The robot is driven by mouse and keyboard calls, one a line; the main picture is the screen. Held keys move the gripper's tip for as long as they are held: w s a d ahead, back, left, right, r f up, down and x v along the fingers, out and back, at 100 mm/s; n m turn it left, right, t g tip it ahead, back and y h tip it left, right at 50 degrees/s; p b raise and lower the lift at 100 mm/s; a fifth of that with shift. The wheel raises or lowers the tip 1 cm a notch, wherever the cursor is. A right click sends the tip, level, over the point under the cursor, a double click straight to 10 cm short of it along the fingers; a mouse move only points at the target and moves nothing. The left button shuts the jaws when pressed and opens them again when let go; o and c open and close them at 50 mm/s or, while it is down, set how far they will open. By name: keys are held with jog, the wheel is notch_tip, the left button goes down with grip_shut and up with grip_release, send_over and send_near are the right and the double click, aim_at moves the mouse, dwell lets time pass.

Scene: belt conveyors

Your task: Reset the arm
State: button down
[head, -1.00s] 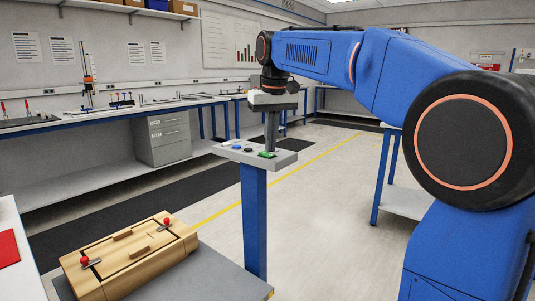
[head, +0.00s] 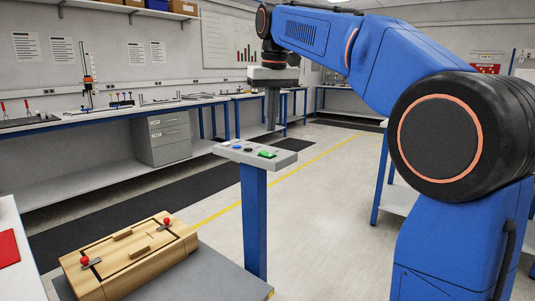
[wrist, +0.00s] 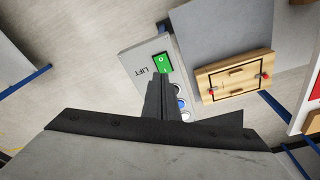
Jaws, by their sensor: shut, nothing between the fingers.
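My blue arm reaches in from the right in the head view. My gripper (head: 272,126) points straight down, shut and empty, a little above the grey control panel and apart from it. In the wrist view my gripper (wrist: 161,82) shows as dark fingers pressed together. The panel (head: 232,153) stands on a blue post and carries a green rocker switch (head: 267,154) and several round buttons. In the wrist view the green switch (wrist: 163,63) sits beside the word LIFT, and the fingers partly cover the panel.
A wooden box (head: 128,254) with red-knobbed clamps lies on a grey platform (head: 225,275) at the lower left. A long workbench (head: 60,122) runs along the back wall with a grey drawer cabinet (head: 162,138) under it. The floor right of the post is clear.

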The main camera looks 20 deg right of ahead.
jog(key=shift+r, duration=0.15)
jog(key=shift+s, duration=0.1)
jog(key=s+d+f+t, duration=0.1)
jog(key=s+d+f, duration=0.2)
jog(key=s+f, duration=1.3)
jog(key=s+d+f+m+t, duration=0.1)
jog(key=s+d+f, duration=0.3)
jog(key=s+f, duration=1.3)
jog(key=shift+f+t, duration=0.35)
jog(key=shift+t, duration=0.15)
